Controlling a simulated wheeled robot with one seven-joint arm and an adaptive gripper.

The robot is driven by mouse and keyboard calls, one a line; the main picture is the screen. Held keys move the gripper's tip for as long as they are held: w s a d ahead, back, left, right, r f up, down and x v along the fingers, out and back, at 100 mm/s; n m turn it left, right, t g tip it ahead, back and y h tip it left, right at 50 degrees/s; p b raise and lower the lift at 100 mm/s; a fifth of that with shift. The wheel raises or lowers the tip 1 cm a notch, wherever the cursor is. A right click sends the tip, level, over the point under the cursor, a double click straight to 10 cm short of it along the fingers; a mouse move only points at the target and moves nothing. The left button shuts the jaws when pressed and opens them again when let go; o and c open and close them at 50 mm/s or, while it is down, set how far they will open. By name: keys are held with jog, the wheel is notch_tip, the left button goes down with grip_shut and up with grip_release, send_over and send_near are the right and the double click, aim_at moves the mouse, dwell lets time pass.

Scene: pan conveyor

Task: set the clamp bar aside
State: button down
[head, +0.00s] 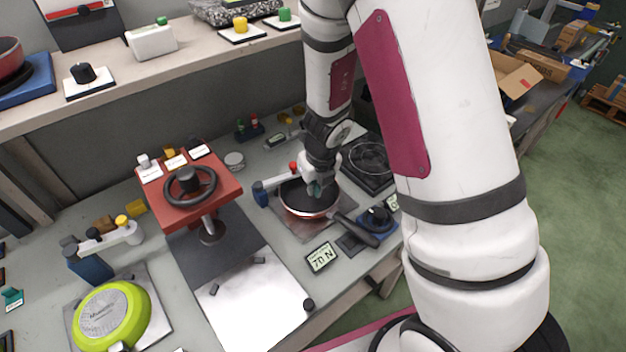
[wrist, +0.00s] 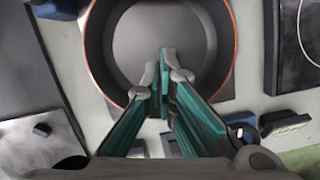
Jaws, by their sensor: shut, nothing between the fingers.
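A pan with a red-orange rim (head: 288,208) and dark inside stands on a grey plate; it fills the upper middle of the wrist view (wrist: 112,45). My gripper (head: 316,188) hangs over this pan; its teal fingers (wrist: 160,62) are shut and empty in the wrist view. A white bar on a blue post (head: 261,193), with a red knob, stands at the pan's left, partly behind my gripper. A similar white bar (head: 120,233) with yellow and black knobs on a blue post stands behind an upturned green pan (head: 112,316). I cannot tell which is the clamp bar.
A red stand with a black handwheel (head: 190,187) rises left of my gripper. A display reading 70 N (head: 321,257) and a blue-based black knob (head: 377,218) lie near the pan handle. A burner (head: 368,160) is behind right.

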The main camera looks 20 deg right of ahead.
aim_at(293, 170)
jog(key=shift+w+a+p, duration=0.1)
jog(key=shift+w+p, duration=0.4)
jog(key=shift+w, duration=1.5)
jog(key=shift+w+f+n, duration=0.1)
jog(key=shift+w+n, duration=0.2)
jog(key=shift+w, duration=0.05)
